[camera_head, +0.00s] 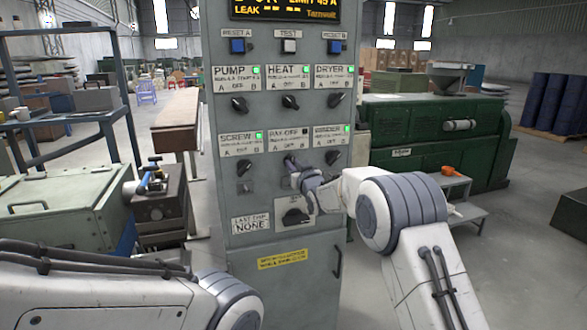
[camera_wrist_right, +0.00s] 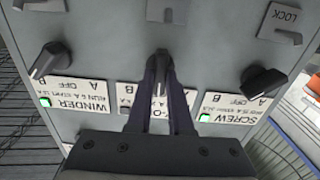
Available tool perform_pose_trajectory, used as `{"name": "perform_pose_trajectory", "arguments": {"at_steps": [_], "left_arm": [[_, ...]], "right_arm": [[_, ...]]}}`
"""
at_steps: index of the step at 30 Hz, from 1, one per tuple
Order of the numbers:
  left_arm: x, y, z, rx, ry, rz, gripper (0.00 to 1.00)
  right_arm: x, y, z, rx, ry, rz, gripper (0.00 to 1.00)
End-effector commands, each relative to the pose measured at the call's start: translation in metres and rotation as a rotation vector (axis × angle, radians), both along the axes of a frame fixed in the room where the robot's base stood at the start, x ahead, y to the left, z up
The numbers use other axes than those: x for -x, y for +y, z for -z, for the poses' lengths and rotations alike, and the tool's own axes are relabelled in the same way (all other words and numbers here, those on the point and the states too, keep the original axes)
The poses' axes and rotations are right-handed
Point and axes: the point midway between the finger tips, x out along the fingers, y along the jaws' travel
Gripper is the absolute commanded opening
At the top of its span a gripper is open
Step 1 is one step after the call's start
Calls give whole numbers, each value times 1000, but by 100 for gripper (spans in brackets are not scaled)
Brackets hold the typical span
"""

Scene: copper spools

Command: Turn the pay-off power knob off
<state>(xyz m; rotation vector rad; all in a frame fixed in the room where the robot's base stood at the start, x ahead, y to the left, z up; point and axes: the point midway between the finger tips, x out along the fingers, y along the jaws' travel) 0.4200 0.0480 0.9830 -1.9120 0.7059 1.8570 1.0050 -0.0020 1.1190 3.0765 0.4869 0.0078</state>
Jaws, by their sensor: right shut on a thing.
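The pay-off knob (camera_head: 289,159) is the middle one of the lower knob row on the grey control cabinet. Its label (camera_head: 290,138) is partly legible, and the small lamp (camera_head: 305,131) on it looks dark. My right gripper (camera_head: 293,168) reaches it from the lower right and is shut on it. In the right wrist view, which shows the panel upside down, the dark knob (camera_wrist_right: 159,62) sits between the two fingertips (camera_wrist_right: 158,72). The fingers cover much of the knob and label, so its exact pointing is hard to tell. My left gripper is out of view.
The screw knob (camera_head: 244,167) and winder knob (camera_head: 332,157) flank it closely, with green lamps. Pump, heat and dryer knobs (camera_head: 335,100) sit above. A larger switch (camera_head: 296,216) is below. A green machine (camera_head: 430,130) stands behind to the right.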

Motion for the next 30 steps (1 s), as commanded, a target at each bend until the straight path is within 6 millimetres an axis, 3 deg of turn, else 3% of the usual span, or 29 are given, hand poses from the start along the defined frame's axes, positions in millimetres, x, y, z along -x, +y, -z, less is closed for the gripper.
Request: {"name": "perform_pose_trajectory", "arguments": {"at_steps": [16,17,18,19,30], "left_arm": [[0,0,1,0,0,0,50],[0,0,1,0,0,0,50],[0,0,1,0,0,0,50],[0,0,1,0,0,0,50],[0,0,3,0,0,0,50]], "right_arm": [[0,0,2,-25,13,-1,0],[0,0,2,-25,13,-1,26],[0,0,2,-24,13,-1,42],[0,0,2,-24,12,-1,49],[2,-1,1,-25,9,0,49]]}}
